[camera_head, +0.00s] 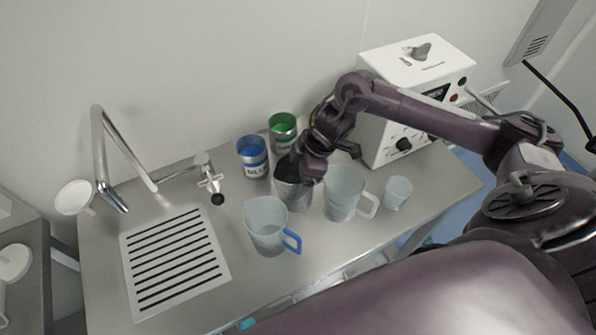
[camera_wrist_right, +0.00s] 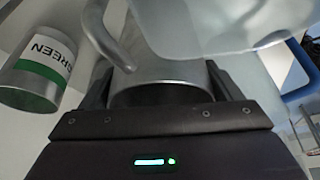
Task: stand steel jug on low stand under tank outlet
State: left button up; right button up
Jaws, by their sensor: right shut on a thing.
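The steel jug (camera_head: 293,194) stands among the cups and cans on the steel bench in the head view, partly hidden by my right gripper (camera_head: 298,172). In the right wrist view the steel jug (camera_wrist_right: 160,72) is between the two fingers of my right gripper (camera_wrist_right: 162,88), which is shut on it. I cannot tell whether its base touches the bench. A tap (camera_head: 208,178) with a black knob is to its left, above the bench. I cannot make out a tank or a low stand for certain. My left gripper is not in view.
A clear jug with a blue handle (camera_head: 265,224), a clear jug with a pale handle (camera_head: 341,190) and a small cup (camera_head: 397,192) crowd the steel jug. Blue (camera_head: 252,157) and green (camera_head: 283,131) cans stand behind. A slotted drain plate (camera_head: 176,261) lies left.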

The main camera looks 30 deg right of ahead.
jog(key=shift+f, duration=0.1)
jog(key=o, duration=1.5)
jog(key=shift+c, duration=0.2)
